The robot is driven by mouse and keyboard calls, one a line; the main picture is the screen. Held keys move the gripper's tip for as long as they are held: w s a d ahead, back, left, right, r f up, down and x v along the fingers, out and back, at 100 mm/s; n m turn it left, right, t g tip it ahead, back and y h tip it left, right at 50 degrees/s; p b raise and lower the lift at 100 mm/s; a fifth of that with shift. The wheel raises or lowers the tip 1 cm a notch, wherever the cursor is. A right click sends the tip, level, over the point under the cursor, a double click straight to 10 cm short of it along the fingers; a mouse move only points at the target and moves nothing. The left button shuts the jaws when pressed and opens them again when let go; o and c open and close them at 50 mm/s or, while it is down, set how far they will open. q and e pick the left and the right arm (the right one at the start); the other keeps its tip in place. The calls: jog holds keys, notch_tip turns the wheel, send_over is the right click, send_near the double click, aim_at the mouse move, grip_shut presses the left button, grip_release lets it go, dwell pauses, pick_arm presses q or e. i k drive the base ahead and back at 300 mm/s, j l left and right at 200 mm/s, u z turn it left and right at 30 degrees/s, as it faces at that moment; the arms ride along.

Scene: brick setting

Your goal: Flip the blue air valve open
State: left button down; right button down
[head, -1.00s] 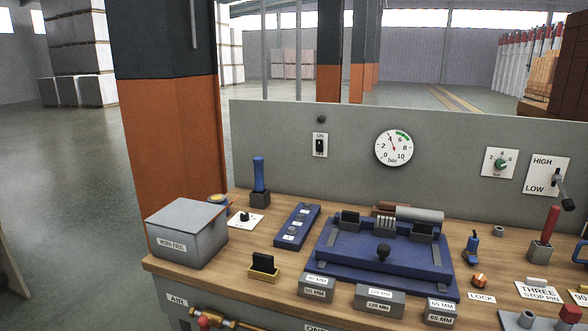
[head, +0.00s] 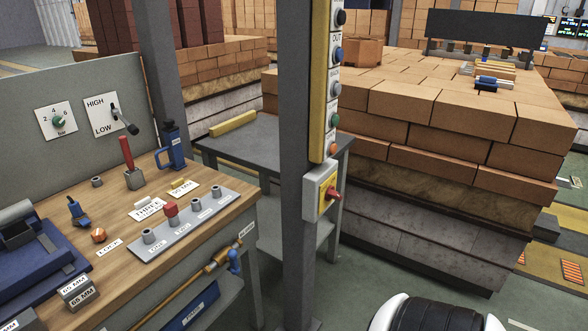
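A blue valve handle (head: 234,261) sits at the right end of a brass pipe (head: 187,292) under the bench's front edge, near its right corner. The handle looks roughly upright, angled to the pipe. Whether the valve is open or closed I cannot tell. A small label (head: 246,228) is on the bench edge above it, too small to read surely. Neither of my grippers shows in the head view.
The wooden bench top (head: 110,215) holds a grey pin block (head: 185,226), a red lever (head: 126,152) and a blue tool (head: 172,146). A dark post (head: 300,120) with a button panel and red switch (head: 333,193) stands right of the valve. Stacked bricks (head: 430,110) lie behind.

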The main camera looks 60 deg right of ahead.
aim_at(233, 254)
jog(key=z, duration=1.3)
